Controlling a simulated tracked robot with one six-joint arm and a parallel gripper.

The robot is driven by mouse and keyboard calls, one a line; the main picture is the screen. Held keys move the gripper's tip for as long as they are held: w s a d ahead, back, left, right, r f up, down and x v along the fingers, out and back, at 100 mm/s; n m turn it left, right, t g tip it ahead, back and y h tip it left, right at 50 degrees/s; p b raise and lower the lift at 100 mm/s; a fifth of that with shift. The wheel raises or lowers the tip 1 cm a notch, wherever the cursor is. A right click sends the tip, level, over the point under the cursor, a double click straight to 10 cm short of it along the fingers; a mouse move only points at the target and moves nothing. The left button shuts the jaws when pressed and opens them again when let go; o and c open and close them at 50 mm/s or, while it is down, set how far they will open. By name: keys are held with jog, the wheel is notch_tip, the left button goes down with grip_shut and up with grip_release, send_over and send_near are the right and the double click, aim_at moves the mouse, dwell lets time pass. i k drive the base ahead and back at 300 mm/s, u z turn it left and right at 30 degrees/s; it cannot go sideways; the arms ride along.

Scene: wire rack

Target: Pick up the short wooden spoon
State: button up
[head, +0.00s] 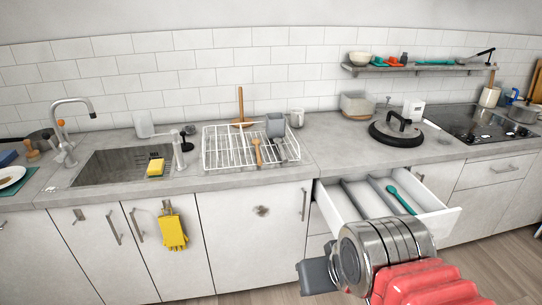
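A short wooden spoon (257,151) leans in the front right part of the white wire rack (222,160) on the counter. A longer wooden handle (240,104) stands upright at the back of the rack. A grey cup-like thing (275,125) and dark utensils (291,147) are close to the short spoon. My gripper (315,276) is at the bottom right, in front of the cabinets and well apart from the spoon. Only a dark grey part of it shows beside my metal wrist; its fingertips cannot be made out, so its opening is unclear.
An open drawer (440,216) with a teal spoon (401,200) juts out behind my wrist. The sink (115,165) with a yellow sponge (155,167) is left of the rack.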

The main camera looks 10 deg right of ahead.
aim_at(255, 141)
jog(key=u, duration=0.75)
jog(key=i, duration=1.7)
jog(key=z, duration=0.15)
